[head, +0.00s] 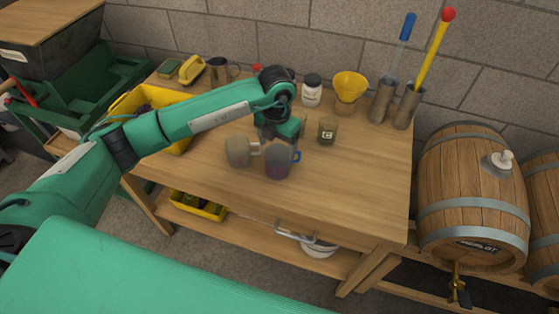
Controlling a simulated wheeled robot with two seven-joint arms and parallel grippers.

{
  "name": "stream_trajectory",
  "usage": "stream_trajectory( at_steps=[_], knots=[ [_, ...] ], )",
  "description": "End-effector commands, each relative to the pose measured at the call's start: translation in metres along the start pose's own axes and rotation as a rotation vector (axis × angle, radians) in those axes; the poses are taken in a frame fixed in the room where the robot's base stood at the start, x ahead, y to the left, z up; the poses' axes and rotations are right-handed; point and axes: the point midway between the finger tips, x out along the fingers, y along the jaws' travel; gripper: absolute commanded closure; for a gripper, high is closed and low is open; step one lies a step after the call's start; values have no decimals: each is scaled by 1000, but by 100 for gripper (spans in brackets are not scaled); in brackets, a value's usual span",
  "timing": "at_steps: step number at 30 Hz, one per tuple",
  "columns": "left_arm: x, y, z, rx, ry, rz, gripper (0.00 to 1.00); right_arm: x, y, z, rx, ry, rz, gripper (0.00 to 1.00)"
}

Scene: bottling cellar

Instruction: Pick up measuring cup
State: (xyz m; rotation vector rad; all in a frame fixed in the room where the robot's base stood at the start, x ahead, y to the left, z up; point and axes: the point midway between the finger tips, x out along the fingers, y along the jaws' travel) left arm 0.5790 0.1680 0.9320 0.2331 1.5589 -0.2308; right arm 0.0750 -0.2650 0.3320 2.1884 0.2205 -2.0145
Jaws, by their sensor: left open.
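Two cups with handles stand side by side on the wooden workbench (345,175). One is a greyish see-through cup (238,152) with a pale handle; the other is a darker, purplish cup (277,164) with a blue handle at its right. I cannot tell for certain which is the measuring cup. My left gripper (279,138) is open and points down, just above and behind the darker cup. It partly hides what is behind it, and I cannot tell if it touches the cup. My right gripper is not in view.
A small labelled glass (327,131) stands right of the gripper. Behind are a white jar (312,91), a yellow funnel (350,87), metal tubes holding long tools and a metal jug (218,71). A yellow crate (179,146) is at left. The bench's front right is clear.

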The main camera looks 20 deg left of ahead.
Motion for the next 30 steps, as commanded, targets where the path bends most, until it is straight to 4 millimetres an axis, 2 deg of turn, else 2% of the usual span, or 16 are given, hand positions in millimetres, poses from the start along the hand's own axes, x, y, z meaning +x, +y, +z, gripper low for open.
stream_trajectory(
  at_steps=[5,9,13,21,22,27,30],
  knots=[
    [12,-2,-1,0,3,-1,24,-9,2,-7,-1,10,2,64],
    [34,-4,-2,0,4,-2,24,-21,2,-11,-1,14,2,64],
    [50,-4,-1,0,1,-2,24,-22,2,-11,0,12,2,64],
    [55,-4,-1,1,-1,-1,24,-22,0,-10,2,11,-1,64],
    [55,-4,-1,1,-1,-1,26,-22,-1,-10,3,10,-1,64],
    [55,-4,-1,1,-1,-1,58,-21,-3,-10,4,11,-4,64],
    [55,-4,-1,0,-1,-1,58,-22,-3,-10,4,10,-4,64]
  ],
)
